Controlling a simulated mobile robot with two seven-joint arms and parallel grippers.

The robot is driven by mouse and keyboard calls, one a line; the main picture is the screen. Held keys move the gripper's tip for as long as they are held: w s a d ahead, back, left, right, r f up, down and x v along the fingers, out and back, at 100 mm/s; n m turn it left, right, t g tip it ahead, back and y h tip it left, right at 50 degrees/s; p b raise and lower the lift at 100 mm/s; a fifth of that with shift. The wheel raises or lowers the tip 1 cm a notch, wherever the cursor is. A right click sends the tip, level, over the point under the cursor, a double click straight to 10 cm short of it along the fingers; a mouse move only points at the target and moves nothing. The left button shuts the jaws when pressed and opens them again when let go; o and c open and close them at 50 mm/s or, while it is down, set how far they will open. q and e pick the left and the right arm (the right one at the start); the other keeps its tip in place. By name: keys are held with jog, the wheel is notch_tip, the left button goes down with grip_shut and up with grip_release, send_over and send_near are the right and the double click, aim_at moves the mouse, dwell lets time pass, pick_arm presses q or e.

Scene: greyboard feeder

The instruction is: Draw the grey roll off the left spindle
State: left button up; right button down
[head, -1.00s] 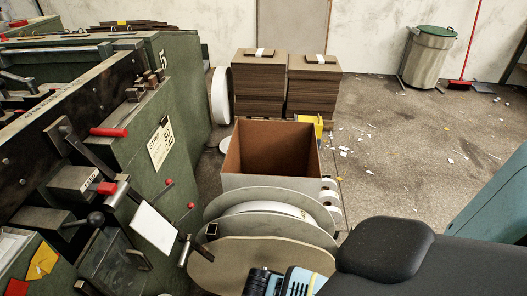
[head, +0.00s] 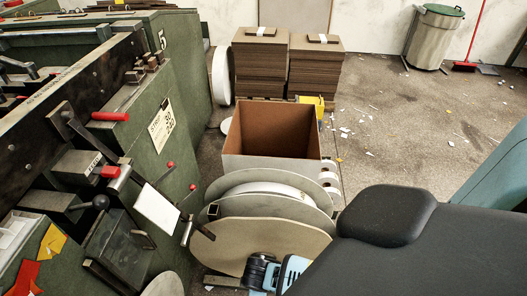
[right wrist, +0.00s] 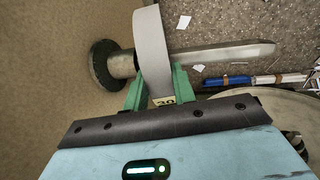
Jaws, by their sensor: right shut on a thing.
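The grey roll (right wrist: 152,45) shows edge-on in the right wrist view, a narrow grey band with a yellow "30" label at its lower edge. My right gripper (right wrist: 152,90) has its two green fingers shut on the roll, one on each side. The spindle (right wrist: 225,57) shows as a pale bar on both sides of the roll, with a round dark-rimmed flange (right wrist: 103,66) to the left. The roll appears around the bar, though its centre is hidden. In the head view only part of my right wrist shows at the bottom, its fingers hidden. My left gripper is out of view.
Large round discs (head: 255,243) stand in front of an open brown-lined box (head: 272,130). Green machinery (head: 150,110) with levers fills the left. Board stacks (head: 260,65) stand behind. A blue cylinder (right wrist: 213,82) lies on the floor.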

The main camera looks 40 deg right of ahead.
jog(key=shift+s+a+f, duration=0.15)
jog(key=shift+s+a, duration=1)
jog(key=shift+a, duration=0.1)
jog(key=shift+s+a+p, duration=0.15)
jog(key=shift+a+p, duration=0.05)
jog(key=shift+p, duration=0.1)
jog(key=shift+s+a+f+p, duration=0.1)
jog(key=shift+s+a+p, duration=0.2)
jog(key=shift+s+a, duration=0.35)
jog(key=shift+s+a+p, duration=0.35)
jog(key=shift+s+a, duration=0.4)
jog(key=shift+a, duration=0.25)
jog(key=shift+s+a, duration=0.5)
jog(key=shift+a, duration=0.05)
jog(key=shift+s+a+p, duration=0.5)
jog(key=shift+s+a, duration=0.5)
jog(key=shift+a, duration=0.15)
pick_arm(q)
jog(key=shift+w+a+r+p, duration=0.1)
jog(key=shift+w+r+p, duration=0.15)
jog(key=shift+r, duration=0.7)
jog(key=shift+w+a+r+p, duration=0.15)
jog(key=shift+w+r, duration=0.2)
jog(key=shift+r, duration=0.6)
pick_arm(e)
jog(key=shift+s+a, duration=0.7)
jog(key=shift+a, duration=0.15)
jog(key=shift+s+a, duration=0.65)
jog(key=shift+a, duration=0.2)
